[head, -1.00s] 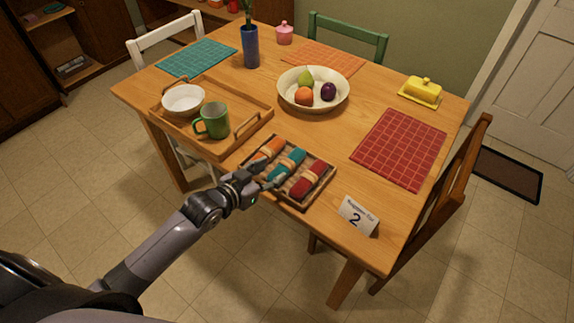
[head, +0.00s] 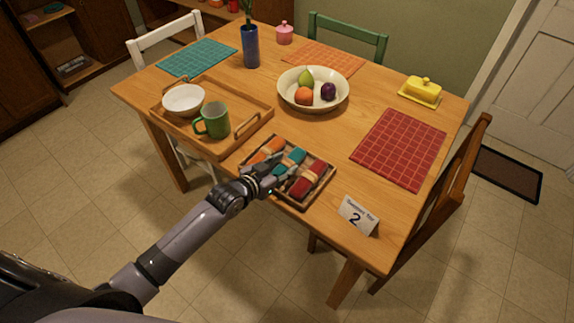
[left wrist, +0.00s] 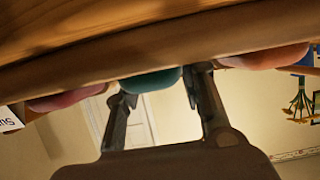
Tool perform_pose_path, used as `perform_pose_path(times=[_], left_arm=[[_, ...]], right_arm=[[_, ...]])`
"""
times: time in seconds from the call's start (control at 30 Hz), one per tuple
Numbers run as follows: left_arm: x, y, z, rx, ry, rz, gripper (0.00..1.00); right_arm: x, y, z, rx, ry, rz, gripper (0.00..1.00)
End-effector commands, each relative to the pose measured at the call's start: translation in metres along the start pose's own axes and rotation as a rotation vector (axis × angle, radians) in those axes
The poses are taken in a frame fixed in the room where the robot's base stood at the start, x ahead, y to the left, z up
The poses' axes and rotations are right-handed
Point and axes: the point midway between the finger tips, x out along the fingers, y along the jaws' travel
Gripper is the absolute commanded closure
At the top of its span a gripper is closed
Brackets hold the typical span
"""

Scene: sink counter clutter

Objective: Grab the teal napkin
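The teal napkin (head: 291,160) lies rolled in a brown tray (head: 318,193), between an orange napkin (head: 267,150) and a red napkin (head: 307,179). My left gripper (head: 273,176) is at the near end of the teal napkin and hides part of it. In the left wrist view, my left gripper (left wrist: 160,84) has its two fingers apart, with the teal napkin (left wrist: 151,80) showing in the gap between them. I cannot tell whether the fingers touch it. The red and orange napkins show outside the fingers. My right gripper is not in view.
A wooden tray with a white bowl (head: 183,99) and a green mug (head: 213,121) stands left of the napkins. A fruit bowl (head: 313,104) is behind. Bare table lies between the napkin tray and the red placemat (head: 399,149).

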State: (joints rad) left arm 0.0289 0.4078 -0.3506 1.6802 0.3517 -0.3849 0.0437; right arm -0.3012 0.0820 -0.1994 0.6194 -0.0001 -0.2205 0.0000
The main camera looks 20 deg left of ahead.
Motion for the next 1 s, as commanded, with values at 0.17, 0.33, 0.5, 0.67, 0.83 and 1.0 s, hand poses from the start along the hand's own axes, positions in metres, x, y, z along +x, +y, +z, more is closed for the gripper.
perform_pose_path(times=[0.17,0.33,0.5,0.67,0.83,1.0], left_arm=[[0.000,0.000,0.000,0.000,0.000,0.000,0.78],[0.000,0.000,0.000,0.000,0.000,0.000,0.89],[0.000,0.000,0.000,0.000,0.001,0.000,0.93],[-0.001,0.000,-0.002,0.000,0.001,0.000,0.93],[-0.005,0.000,-0.012,0.001,0.002,0.000,0.93],[-0.016,0.000,-0.040,0.002,0.006,0.001,0.93]], right_arm=[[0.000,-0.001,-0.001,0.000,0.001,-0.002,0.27],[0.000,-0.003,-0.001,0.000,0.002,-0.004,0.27],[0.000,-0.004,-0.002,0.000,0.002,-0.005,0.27],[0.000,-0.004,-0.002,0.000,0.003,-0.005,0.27],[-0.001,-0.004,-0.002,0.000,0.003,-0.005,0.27],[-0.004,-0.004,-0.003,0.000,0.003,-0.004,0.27]])
